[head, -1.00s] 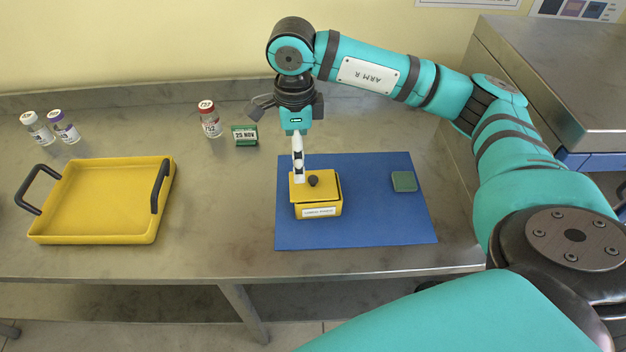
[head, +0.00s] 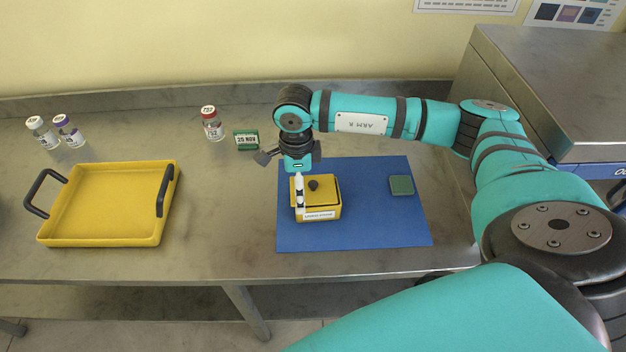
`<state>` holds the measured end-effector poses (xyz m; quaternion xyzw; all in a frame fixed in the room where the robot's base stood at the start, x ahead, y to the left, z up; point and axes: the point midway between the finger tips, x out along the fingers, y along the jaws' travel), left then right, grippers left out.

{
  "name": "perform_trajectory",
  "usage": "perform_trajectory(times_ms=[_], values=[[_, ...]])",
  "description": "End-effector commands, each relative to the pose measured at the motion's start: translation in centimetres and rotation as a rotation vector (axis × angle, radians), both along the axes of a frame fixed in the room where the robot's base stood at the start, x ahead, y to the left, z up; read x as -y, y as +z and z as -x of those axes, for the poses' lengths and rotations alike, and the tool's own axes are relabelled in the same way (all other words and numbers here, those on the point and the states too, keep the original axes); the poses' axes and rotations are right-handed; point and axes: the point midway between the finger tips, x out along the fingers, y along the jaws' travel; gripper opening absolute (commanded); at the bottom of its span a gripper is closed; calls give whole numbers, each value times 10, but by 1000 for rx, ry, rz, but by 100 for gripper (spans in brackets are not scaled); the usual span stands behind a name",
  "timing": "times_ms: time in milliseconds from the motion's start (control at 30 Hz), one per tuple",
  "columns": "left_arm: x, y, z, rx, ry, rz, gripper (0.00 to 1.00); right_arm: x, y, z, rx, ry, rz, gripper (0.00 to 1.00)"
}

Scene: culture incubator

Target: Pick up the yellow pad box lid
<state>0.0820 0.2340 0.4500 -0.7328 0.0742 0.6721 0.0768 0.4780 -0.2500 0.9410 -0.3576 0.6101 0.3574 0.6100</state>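The yellow pad box (head: 318,212) stands on a blue mat (head: 365,215), with a white label on its front. Its yellow lid (head: 328,192) is on top and has a dark round knob (head: 314,185). My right gripper (head: 300,204) points down over the left part of the box, its black-and-white finger left of the knob in the picture. The finger covers part of the lid. I see the gripper edge-on, so its opening is hidden, and I cannot tell whether it touches the lid. My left gripper is not in view.
A green pad-like block (head: 401,185) lies on the mat, right of the box. A yellow tray (head: 108,205) with dark handles stands at left. Vials (head: 212,124) and a green date block (head: 246,140) stand behind. A metal cabinet (head: 560,90) stands at right.

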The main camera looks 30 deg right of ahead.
Motion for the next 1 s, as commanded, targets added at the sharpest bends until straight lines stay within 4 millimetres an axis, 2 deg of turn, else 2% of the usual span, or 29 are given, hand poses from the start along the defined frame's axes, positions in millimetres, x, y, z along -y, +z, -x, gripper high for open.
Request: perform_trajectory(times_ms=[33,300,367,667,833,967,1000], values=[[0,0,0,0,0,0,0,0,0,0,0,0,0,93],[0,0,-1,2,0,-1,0,0,1,0,0,0,0,58],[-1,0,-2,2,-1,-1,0,0,1,0,0,0,0,53],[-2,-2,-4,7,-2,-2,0,0,3,0,1,0,0,52],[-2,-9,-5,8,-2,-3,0,0,15,-1,3,0,-1,52],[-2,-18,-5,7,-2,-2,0,0,32,-1,6,1,-1,52],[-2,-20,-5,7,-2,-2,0,-2,35,3,1,4,0,52]])
